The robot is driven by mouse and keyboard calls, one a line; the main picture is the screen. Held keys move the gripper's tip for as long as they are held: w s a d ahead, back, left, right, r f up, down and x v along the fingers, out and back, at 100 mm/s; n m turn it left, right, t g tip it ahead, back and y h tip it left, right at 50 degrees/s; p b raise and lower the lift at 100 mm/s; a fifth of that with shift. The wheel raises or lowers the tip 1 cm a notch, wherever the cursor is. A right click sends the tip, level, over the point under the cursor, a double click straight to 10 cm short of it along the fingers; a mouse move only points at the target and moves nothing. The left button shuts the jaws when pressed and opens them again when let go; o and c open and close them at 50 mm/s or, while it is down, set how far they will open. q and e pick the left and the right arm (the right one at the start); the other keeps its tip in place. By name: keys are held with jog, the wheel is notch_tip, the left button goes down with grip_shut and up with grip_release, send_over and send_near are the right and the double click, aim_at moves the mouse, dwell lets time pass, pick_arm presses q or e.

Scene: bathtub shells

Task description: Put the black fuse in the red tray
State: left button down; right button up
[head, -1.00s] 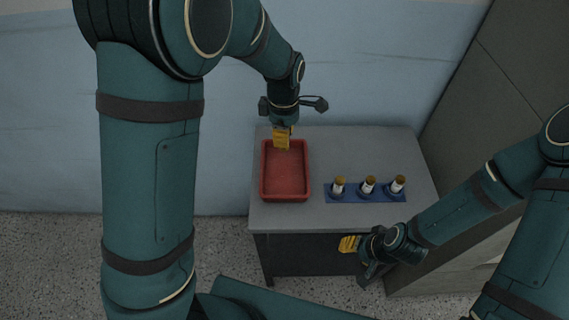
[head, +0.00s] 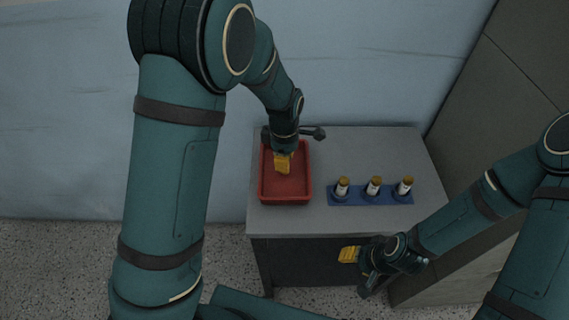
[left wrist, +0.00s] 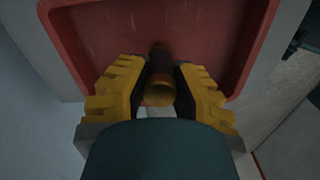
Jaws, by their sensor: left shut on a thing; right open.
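The red tray (head: 286,198) sits on the left part of the grey table. My left gripper (head: 284,165) is over the tray, pointing down. In the left wrist view its yellow fingers are shut on the black fuse (left wrist: 160,65), a dark cylinder with a brass-coloured end. The tray floor (left wrist: 215,40) lies behind the fuse there; I cannot tell whether the fuse touches it. The fuse is hidden in the head view. My right gripper (head: 349,254) is open and empty, in front of the table's near edge.
A blue rack (head: 356,198) on the table, right of the tray, holds three white fuses with brass-coloured caps. The grey table top (head: 360,148) behind the rack is clear. A wall is behind the table and a tall grey panel stands to the right.

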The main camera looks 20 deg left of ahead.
pick_arm(q)
jog(key=shift+w+f, duration=0.1)
jog(key=shift+f, duration=0.6)
jog(key=shift+r, duration=0.1)
jog(key=c, duration=0.9)
grip_release()
jog(key=shift+o, duration=0.2)
notch_tip(320, 180, up, 12)
jog(key=p, duration=0.3)
